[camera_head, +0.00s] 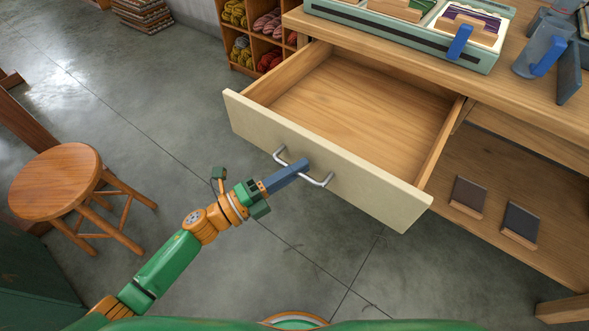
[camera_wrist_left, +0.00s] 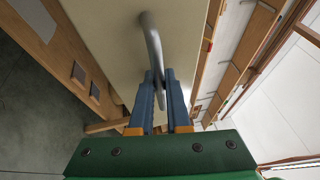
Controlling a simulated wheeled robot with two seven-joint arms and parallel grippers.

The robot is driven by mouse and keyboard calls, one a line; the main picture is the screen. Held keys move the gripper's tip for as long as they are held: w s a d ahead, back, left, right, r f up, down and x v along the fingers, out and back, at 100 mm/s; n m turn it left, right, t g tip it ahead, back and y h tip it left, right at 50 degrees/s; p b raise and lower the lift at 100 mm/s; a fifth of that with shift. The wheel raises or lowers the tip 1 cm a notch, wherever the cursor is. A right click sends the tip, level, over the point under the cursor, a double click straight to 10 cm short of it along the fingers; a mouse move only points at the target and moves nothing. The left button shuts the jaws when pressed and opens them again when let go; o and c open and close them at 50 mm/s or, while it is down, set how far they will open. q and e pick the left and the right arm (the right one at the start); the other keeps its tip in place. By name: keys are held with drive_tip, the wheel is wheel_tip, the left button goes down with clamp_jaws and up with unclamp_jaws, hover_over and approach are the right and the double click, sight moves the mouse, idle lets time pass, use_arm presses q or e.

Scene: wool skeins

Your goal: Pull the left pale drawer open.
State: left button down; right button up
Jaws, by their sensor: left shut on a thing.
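The pale drawer (camera_head: 330,165) is pulled far out of the wooden desk, and its bare wooden inside shows empty. A bent silver handle (camera_head: 320,181) is on its front. My left gripper (camera_head: 302,165) reaches the handle from the lower left and is shut on it. In the left wrist view the blue fingers (camera_wrist_left: 163,92) lie on both sides of the handle bar (camera_wrist_left: 152,42), with the pale drawer front (camera_wrist_left: 185,25) just beyond. My right gripper does not show in either view.
A wooden stool (camera_head: 56,182) stands on the floor at left. On the desk top are a green tray (camera_head: 400,38) and a blue-handled jug (camera_head: 540,48). A lower shelf (camera_head: 500,180) holds two dark items. Grey floor below the drawer is clear.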

use_arm(q)
drive_tip(key=c, duration=1.2)
unclamp_jaws()
drive_tip(key=shift+w, duration=0.1)
drive_tip(key=shift+c, duration=0.2)
drive_tip(key=shift+o, duration=0.4)
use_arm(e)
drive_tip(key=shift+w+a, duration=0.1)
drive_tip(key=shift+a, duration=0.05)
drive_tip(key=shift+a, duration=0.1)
use_arm(q)
drive_tip(key=shift+a, duration=0.15)
drive_tip(key=v, duration=0.7)
drive_tip(key=shift+b, duration=0.3)
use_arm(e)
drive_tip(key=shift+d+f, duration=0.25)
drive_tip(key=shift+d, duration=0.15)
use_arm(q)
drive_tip(key=shift+r, duration=0.1)
